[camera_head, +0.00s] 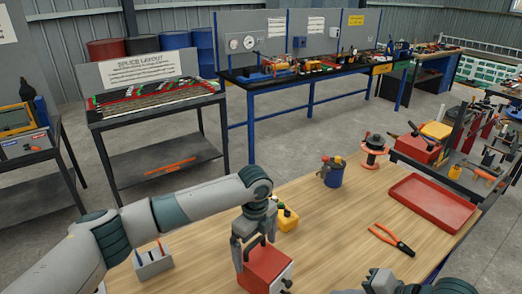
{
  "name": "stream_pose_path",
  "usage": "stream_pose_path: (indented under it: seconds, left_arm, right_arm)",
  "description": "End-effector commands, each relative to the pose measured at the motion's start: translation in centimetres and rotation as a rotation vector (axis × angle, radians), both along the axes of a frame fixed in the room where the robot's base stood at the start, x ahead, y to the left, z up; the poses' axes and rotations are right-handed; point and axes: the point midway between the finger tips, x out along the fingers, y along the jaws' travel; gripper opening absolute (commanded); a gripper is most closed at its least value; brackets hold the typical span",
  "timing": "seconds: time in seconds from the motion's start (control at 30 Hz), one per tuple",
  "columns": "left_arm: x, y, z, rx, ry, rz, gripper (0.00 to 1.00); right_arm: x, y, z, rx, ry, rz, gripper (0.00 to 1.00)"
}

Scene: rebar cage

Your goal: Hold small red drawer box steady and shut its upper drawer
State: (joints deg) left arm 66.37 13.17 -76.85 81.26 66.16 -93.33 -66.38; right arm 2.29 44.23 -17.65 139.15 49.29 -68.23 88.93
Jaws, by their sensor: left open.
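The small red drawer box (264,270) stands on the wooden table at the bottom middle, cut off by the lower picture edge. Its light front faces right, with a dark knob at its edge; how far the upper drawer stands out is hard to tell. My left gripper (254,248) points down over the box's top, open. One finger is at the left side of the box and the other is behind its top; contact cannot be told. My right gripper (392,284) is at the bottom edge, partly cut off, right of the box and apart from it.
On the wooden table (335,215) are a yellow container (286,219) close behind the box, a blue cup of tools (332,172), a red spool (374,152), a red tray (432,202), orange pliers (392,239) and a grey pen holder (153,263). The table's middle is clear.

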Motion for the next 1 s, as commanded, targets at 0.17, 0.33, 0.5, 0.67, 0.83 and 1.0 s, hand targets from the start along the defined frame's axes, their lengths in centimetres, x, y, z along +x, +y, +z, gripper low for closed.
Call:
stream_pose_path:
  seconds: [0.17,0.33,0.5,0.67,0.83,1.0]
  left_arm:
    - [0.1,0.0,3.2,-0.001,-0.002,-0.001,1.0]
    - [0.1,0.0,5.1,-0.001,-0.002,-0.001,1.0]
    - [0.0,0.0,5.7,0.001,-0.001,0.0,1.0]
    - [0.0,0.0,5.8,0.001,-0.001,0.0,1.0]
    - [0.0,0.0,5.7,0.001,-0.001,0.0,1.0]
    - [0.0,0.0,5.7,0.001,-0.001,0.0,1.0]
  right_arm:
    - [0.0,0.0,0.0,0.0,0.0,0.0,0.0]
    - [0.0,0.0,0.0,0.0,0.0,0.0,0.0]
    - [0.0,0.0,0.0,0.0,0.0,0.0,0.0]
    - [0.0,0.0,0.0,0.0,0.0,0.0,0.0]
    - [0.0,0.0,0.0,0.0,0.0,0.0,0.0]
    - [0.0,0.0,0.0,0.0,0.0,0.0,0.0]
